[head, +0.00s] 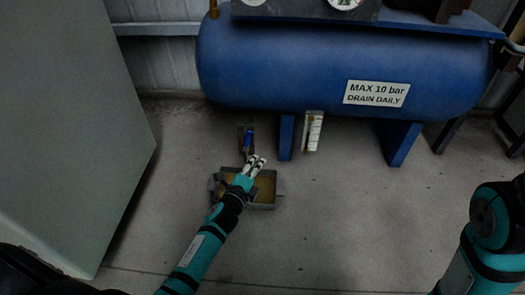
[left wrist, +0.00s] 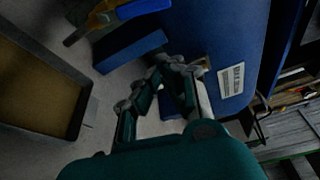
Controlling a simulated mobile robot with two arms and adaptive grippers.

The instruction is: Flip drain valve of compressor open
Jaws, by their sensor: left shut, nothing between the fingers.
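The blue compressor tank (head: 290,60) fills the top of the head view, with a "MAX 10 bar DRAIN DAILY" label (head: 377,93). The drain valve shows as a small blue lever (head: 248,140) on a dark body below the tank's left part. In the left wrist view, the blue lever (left wrist: 143,9) lies at the top, with a yellowish part at its left end. My left gripper (head: 257,163) is shut and empty, just in front of and below the lever in the head view. Its fingers (left wrist: 180,65) appear apart from the lever in the wrist view. My right gripper is out of view.
A shallow metal tray (head: 262,206) with a brownish inside sits on the floor under my left gripper. Blue tank feet (head: 286,138) and a white gauge-like strip (head: 314,132) stand to the right. A large grey cabinet (head: 70,130) is at left. Floor at centre right is clear.

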